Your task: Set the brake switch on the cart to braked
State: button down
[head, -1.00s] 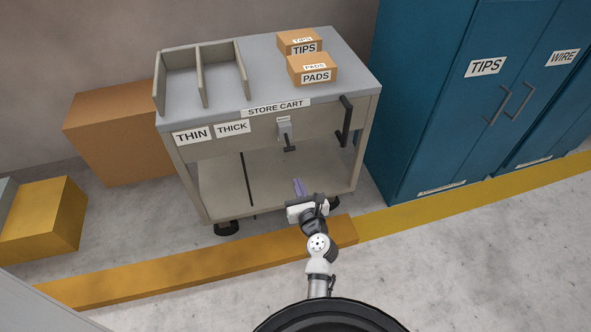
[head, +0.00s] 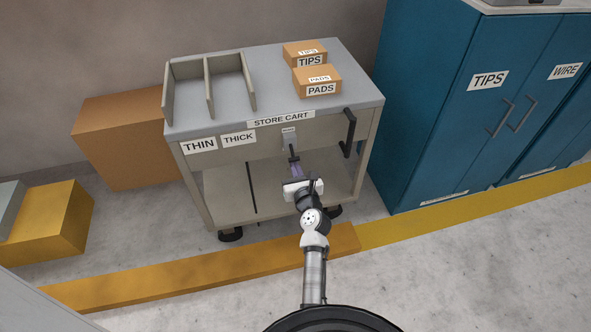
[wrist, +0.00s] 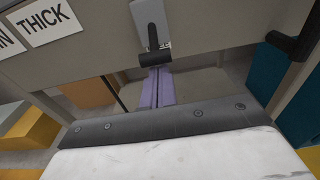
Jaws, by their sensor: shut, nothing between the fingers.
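The store cart (head: 280,121) stands ahead of me with its labelled front panel facing me. The brake switch (head: 291,145) is a light grey plate with a dark lever and crossbar at the middle of that panel. In the wrist view the switch (wrist: 150,28) is at the top centre, its dark bar (wrist: 155,59) hanging low. My gripper (head: 297,172) is just below the switch, its purple fingers (wrist: 157,88) closed together and empty. The fingertips appear close under the bar; I cannot tell whether they touch it. The small label by the switch is unreadable.
A dark vertical handle (head: 348,133) is on the cart's right front. TIPS and PADS boxes (head: 316,80) and a divided tray (head: 209,86) sit on top. A blue cabinet (head: 440,110) stands right. A yellow-orange beam (head: 200,270) lies on the floor before the cart.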

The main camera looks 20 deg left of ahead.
jog(key=shift+r+p, duration=0.2)
jog(key=shift+p, duration=0.2)
jog(key=shift+s+r+p, duration=0.1)
jog(key=shift+s+p, duration=0.05)
jog(key=shift+p, duration=0.55)
